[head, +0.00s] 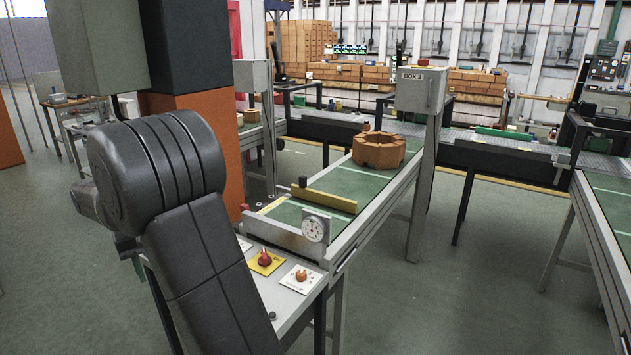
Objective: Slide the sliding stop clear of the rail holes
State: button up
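A yellow bar (325,200) lies at a slant over the near end of the green conveyor. A dark knob (303,184) stands at its left end. This looks like the sliding stop, but I cannot be sure. A grey rail (283,237) crosses the conveyor's near end, closer to me than the bar. The rail holes are too small to make out, so I cannot tell whether the stop covers them. My arm fills the left foreground, and my gripper is not visible.
A round dial gauge (315,229) stands at the rail's right end. A ring of orange-brown bricks (378,150) sits farther along the conveyor. A grey post with a box (421,90) stands at the right side. The floor (460,290) to the right is clear.

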aim_at(301, 191)
jog(key=i+l, duration=0.2)
jog(key=l, duration=0.15)
jog(key=i+l+u, duration=0.15)
jog(key=l, duration=0.2)
jog(key=i+l, duration=0.25)
jog(key=l, duration=0.15)
jog(key=i+l+u, duration=0.1)
jog(key=l, duration=0.3)
jog(key=i+l+u, duration=0.1)
jog(key=i+l, duration=0.15)
jog(key=l, duration=0.15)
jog(key=i+l+u, duration=0.1)
jog(key=i+l, duration=0.25)
jog(key=i, duration=0.3)
jog(key=i+l+u, duration=0.1)
jog(key=i+l, duration=0.25)
jog(key=i, duration=0.25)
jog(key=i+l, duration=0.45)
jog(key=i, duration=0.15)
jog(key=i+j+u, duration=0.05)
